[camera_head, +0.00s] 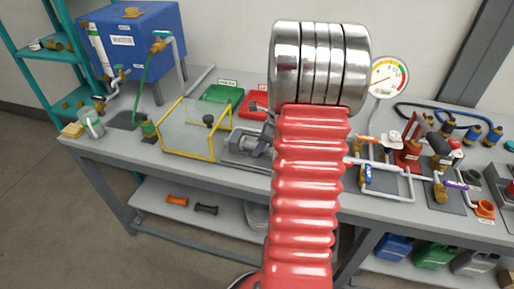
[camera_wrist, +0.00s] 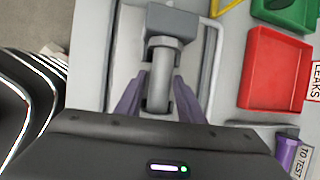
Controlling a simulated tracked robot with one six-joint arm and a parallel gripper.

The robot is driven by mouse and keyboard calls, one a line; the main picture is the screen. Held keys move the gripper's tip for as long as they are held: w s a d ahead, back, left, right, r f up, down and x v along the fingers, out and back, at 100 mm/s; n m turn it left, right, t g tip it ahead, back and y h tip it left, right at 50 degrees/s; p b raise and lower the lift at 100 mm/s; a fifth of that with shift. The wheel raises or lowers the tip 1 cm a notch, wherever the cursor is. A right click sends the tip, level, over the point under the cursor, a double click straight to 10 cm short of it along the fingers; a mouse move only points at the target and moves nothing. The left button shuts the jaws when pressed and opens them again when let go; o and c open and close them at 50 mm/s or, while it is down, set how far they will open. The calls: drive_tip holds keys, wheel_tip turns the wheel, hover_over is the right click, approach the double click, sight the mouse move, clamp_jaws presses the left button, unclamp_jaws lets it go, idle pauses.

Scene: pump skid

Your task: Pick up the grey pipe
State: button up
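The grey pipe (camera_wrist: 159,82) stands out from a grey fitting (camera_wrist: 172,22), with a wider collar near its top in the wrist view. My gripper (camera_wrist: 161,84) has two purple fingers, one on each side of the pipe. The fingers are apart, and the pipe lies between them with what looks like a narrow gap on each side. I cannot tell how deep the pipe sits between the fingers.
A yellow-framed clear guard (camera_head: 195,133) stands left of the pump. Red (camera_wrist: 277,70) and green (camera_wrist: 288,12) trays lie to the right in the wrist view. A blue tank (camera_head: 135,40) is at the back left. Valves and pipework (camera_head: 383,175) fill the bench right of my arm.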

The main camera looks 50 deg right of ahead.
drive_tip(key=shift+c, duration=0.3)
clamp_jaws()
drive_tip(key=shift+r, duration=0.15)
idle(0.3)
wheel_tip(320, 180, up, 10)
idle(0.6)
idle(0.4)
